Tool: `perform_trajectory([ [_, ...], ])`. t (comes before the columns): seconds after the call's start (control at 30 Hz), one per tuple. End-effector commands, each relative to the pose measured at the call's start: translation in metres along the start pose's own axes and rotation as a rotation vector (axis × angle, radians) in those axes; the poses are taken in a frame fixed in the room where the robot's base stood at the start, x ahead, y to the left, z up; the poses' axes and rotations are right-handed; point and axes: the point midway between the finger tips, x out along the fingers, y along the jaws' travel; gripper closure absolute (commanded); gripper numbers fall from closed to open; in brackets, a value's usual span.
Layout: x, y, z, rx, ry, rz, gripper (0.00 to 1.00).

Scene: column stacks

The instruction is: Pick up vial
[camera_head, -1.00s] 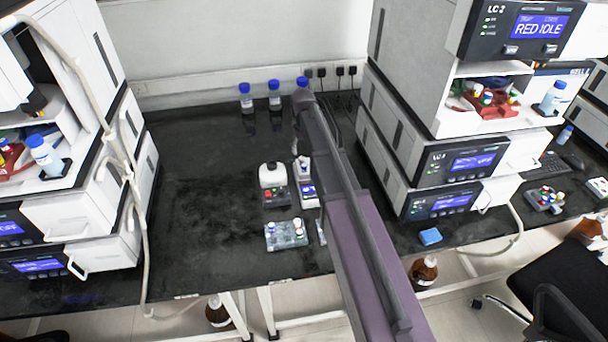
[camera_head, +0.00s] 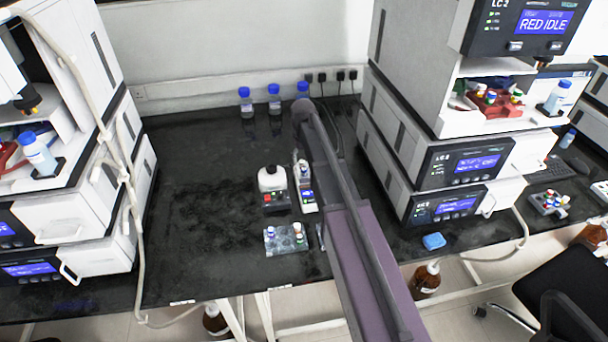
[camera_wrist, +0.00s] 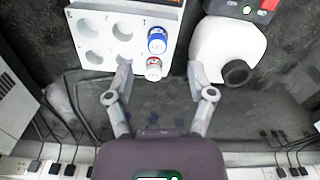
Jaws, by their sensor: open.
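In the wrist view my gripper (camera_wrist: 160,72) is open, its two fingertips spread apart. A vial with a red and white cap (camera_wrist: 153,68) shows between the tips, with nothing closed on it. A vial with a blue cap (camera_wrist: 157,40) stands just beyond it. Both are at the edge of a white block (camera_wrist: 95,17) with several round holes.
A white-topped mixer (camera_head: 271,180) stands close beside the device; its white top with a dark knob (camera_wrist: 220,50) is near the right finger. A rack with capped vials (camera_head: 272,247) sits in front. Blue-capped bottles (camera_head: 246,107) line the back wall. The bench left of the mixer is clear.

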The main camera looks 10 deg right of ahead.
Motion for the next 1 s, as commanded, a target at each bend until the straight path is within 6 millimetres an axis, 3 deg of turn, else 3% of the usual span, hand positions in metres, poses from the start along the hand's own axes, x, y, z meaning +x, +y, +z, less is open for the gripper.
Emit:
perform_trajectory([
  [0.63, 0.044, 0.003, 0.001, 0.000, 0.000, 0.000, 0.30],
  [1.0, 0.051, 0.003, 0.001, 0.000, 0.000, 0.000, 0.30],
])
